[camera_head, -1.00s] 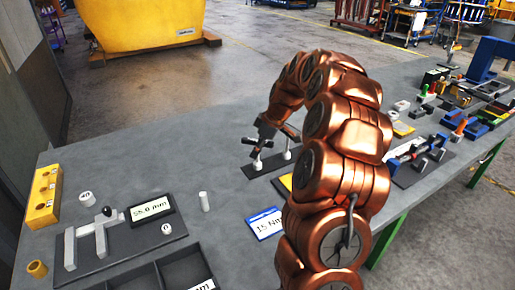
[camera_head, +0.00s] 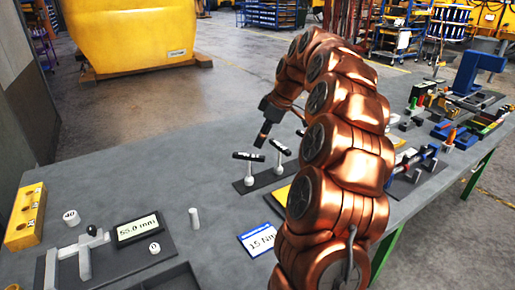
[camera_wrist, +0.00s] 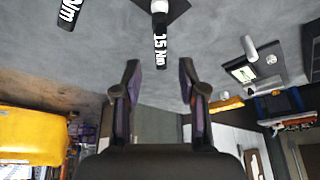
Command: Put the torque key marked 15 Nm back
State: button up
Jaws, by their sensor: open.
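The key marked 15 Nm (camera_wrist: 160,52) is a black bar with white lettering on a white head; in the head view it appears to be the left key (camera_head: 248,156), on a short white post. A second black key (camera_head: 281,146) is on the right post; its label is cut off in the wrist view (camera_wrist: 70,12). Both posts stand on a dark base plate (camera_head: 262,181). My gripper (camera_wrist: 159,76) is open and empty, its fingertips either side of the marked key's near end in the picture. In the head view my gripper (camera_head: 260,142) is just above the keys, apparently apart from them.
A blue-edged card reading 15 Nm (camera_head: 258,240) lies in front of the rack. A white post (camera_head: 194,218), a 55.0 mm display (camera_head: 137,230) and a yellow block (camera_head: 25,215) are to the left. Tools crowd the right.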

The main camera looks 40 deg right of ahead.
jog(key=shift+s+d+r, duration=0.15)
jog(key=shift+s+r, duration=0.05)
jog(key=shift+r, duration=0.35)
jog(key=shift+a, duration=0.3)
jog(key=s+a+f+m+g, duration=0.1)
jog(key=s+a+g, duration=0.1)
jog(key=s+a, duration=0.65)
jog(key=s+a+f+m+g, duration=0.15)
jog(key=s+a, duration=0.25)
jog(key=a, duration=0.9)
jog(key=s+a+f+m+h, duration=0.1)
jog(key=s+f, duration=0.2)
jog(key=s, duration=0.4)
jog(key=s+a+f+m+g+h, duration=0.1)
jog(key=s+a+f+m, duration=0.1)
jog(key=s, duration=0.5)
jog(key=s+a+f+m+g+h, duration=0.1)
jog(key=s+a+f+m, duration=0.1)
jog(key=s+f, duration=0.2)
jog(key=s, duration=0.3)
jog(key=shift+s+f, duration=0.3)
jog(key=shift+s, duration=0.1)
jog(key=shift+r+m, duration=0.1)
jog(key=shift+m, duration=0.15)
